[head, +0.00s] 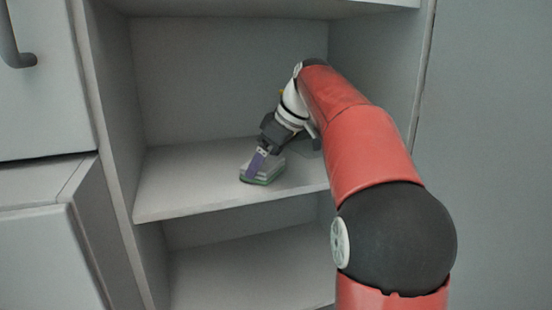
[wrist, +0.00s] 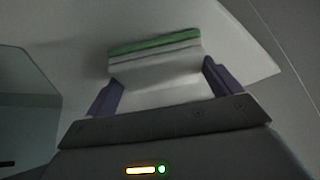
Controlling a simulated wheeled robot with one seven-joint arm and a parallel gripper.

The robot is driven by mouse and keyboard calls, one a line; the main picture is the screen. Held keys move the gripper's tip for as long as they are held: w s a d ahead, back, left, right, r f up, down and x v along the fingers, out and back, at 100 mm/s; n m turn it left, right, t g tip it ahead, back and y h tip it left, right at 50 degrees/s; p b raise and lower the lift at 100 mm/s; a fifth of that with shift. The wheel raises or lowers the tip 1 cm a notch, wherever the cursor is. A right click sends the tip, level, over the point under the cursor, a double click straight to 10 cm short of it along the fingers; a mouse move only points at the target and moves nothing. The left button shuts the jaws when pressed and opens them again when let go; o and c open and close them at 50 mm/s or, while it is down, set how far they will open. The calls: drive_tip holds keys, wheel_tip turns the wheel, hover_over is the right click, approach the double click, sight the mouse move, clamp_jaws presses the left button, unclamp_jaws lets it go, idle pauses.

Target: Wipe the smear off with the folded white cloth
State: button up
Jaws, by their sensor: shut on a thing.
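The folded white cloth (wrist: 158,70) has a green edge and sits between the two purple fingers of my gripper (wrist: 160,88) in the wrist view. In the head view my gripper (head: 257,163) is shut on the cloth (head: 268,177), which is low at the middle shelf board near its front edge. The cloth looks to be touching or just above the board; I cannot tell which. No smear shows clearly in either view; the cloth, gripper and arm hide part of the board.
The shelf board (head: 180,185) is bare to the left of the cloth. Side walls (head: 108,100) and a back wall (head: 215,75) enclose the compartment. A lower compartment (head: 240,265) is open below. A cabinet door with a dark handle (head: 14,45) is at the far left.

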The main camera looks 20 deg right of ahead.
sight(275, 158)
drive_tip(key=shift+a+f, duration=0.1)
drive_tip(key=shift+a, duration=1.95)
drive_tip(key=shift+w+f+p, duration=0.1)
drive_tip(key=shift+w+p, duration=0.3)
drive_tip(key=shift+w, duration=0.55)
drive_tip(key=shift+d+f, duration=0.1)
drive_tip(key=shift+d, duration=0.95)
drive_tip(key=shift+d+r, duration=0.15)
drive_tip(key=shift+d, duration=2.2)
drive_tip(key=shift+d+r, duration=0.1)
drive_tip(key=shift+d, duration=2.2)
drive_tip(key=shift+a+f, duration=0.1)
drive_tip(key=shift+a, duration=0.05)
drive_tip(key=shift+a+f+b, duration=0.15)
drive_tip(key=shift+a+b, duration=0.1)
drive_tip(key=shift+a, duration=0.8)
drive_tip(key=shift+a+f+b, duration=0.1)
drive_tip(key=shift+a+b, duration=0.15)
drive_tip(key=shift+a, duration=0.8)
drive_tip(key=shift+a+r, duration=0.2)
drive_tip(key=shift+a, duration=3.4)
